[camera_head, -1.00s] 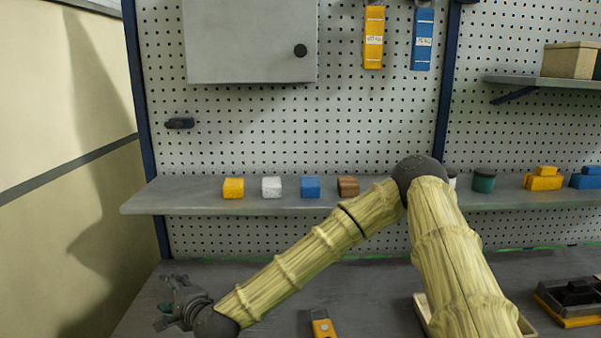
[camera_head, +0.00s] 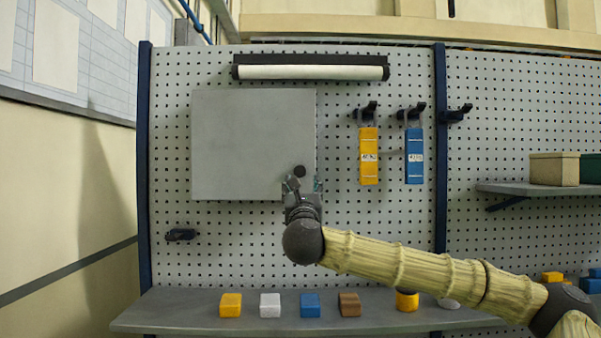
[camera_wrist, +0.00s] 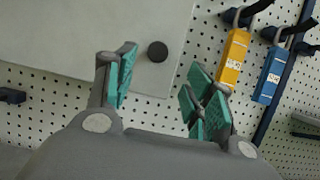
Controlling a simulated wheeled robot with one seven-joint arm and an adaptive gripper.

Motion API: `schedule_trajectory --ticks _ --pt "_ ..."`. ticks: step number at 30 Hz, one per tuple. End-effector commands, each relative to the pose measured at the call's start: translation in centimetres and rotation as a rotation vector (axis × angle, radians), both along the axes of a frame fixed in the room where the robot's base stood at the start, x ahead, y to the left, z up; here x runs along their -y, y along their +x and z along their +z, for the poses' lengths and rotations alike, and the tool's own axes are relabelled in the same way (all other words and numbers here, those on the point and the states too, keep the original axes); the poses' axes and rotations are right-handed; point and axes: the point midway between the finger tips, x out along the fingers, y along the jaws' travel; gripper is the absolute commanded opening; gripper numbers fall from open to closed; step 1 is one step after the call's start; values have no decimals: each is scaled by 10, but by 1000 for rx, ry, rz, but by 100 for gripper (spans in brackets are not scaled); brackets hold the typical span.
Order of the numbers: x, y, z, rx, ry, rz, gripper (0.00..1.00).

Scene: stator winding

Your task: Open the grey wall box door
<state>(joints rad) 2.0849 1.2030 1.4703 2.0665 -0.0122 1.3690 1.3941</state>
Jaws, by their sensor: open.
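The grey wall box door (camera_head: 250,140) is a flat square panel on the pegboard, and it looks shut. Its round dark knob (camera_head: 299,171) is near the lower right corner. My gripper (camera_head: 302,184) is at that corner, just below the knob in the head view. In the wrist view the door (camera_wrist: 100,35) fills the upper left. The knob (camera_wrist: 157,52) shows beyond and between the two teal-padded fingers of my gripper (camera_wrist: 165,90), which are spread apart. The knob appears ahead of the fingertips, and no contact is visible.
A yellow tag (camera_head: 369,155) and a blue tag (camera_head: 414,155) hang on hooks right of the door. A lamp bar (camera_head: 311,72) is above it. A shelf (camera_head: 180,319) with several coloured blocks runs below. A small dark peg (camera_head: 180,235) is at lower left.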

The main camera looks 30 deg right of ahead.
Motion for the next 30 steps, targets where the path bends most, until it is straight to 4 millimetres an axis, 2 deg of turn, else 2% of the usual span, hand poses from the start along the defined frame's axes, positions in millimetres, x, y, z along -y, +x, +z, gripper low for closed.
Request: schedule_trajectory --ticks 18,24,30 --pt "40 69 35 -4 -3 0 53" --pt "47 79 38 -3 -4 1 53" --pt "48 81 38 -3 -3 0 53"
